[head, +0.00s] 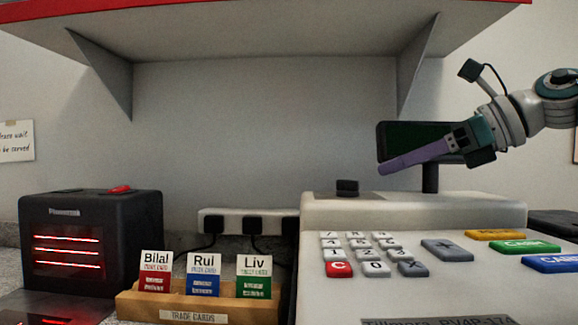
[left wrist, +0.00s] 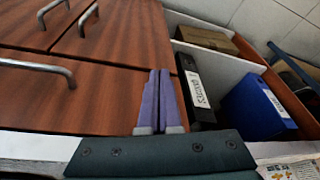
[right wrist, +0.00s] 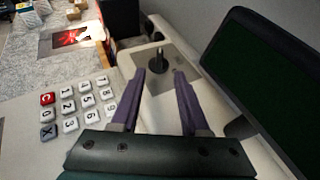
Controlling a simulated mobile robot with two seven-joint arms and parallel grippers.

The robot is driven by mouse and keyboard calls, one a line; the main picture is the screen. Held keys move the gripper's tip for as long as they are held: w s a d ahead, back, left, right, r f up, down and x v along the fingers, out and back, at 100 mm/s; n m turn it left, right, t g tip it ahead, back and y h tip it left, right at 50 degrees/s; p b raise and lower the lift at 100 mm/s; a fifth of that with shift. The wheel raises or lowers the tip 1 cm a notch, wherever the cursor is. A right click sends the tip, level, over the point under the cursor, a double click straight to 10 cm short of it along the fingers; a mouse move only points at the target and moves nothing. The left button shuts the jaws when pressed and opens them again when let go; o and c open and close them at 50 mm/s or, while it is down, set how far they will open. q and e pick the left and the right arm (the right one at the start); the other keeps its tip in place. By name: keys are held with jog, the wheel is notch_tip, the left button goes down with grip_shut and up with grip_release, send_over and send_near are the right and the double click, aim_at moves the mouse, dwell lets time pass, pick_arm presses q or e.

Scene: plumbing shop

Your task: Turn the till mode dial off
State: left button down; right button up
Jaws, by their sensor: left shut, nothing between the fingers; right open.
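The till mode dial is a small black knob (head: 347,187) on top of the pale till (head: 420,212), left of its display. My right gripper (head: 382,170) has purple fingers and is above and to the right of the dial in the head view. In the right wrist view the gripper (right wrist: 163,74) is open and empty, not touching the dial. My left gripper (left wrist: 160,74) is shut and empty, away from the till, in front of wooden cabinet fronts.
The till's dark display (head: 400,140) stands close behind the right fingers. Trade cards in a holder (head: 190,307), a dark box with glowing red lines (head: 90,240) and a socket strip (head: 250,221) are to the left. A shelf (head: 260,30) hangs above. Binders (left wrist: 258,108) are near the left gripper.

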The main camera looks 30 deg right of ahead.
jog(key=b+v, duration=0.1)
jog(key=v, duration=0.2)
jog(key=shift+s+f, duration=0.15)
jog(key=shift+f, duration=0.05)
jog(key=shift+s+d+r, duration=0.15)
jog(key=shift+s+r, duration=0.05)
jog(key=shift+r, duration=0.1)
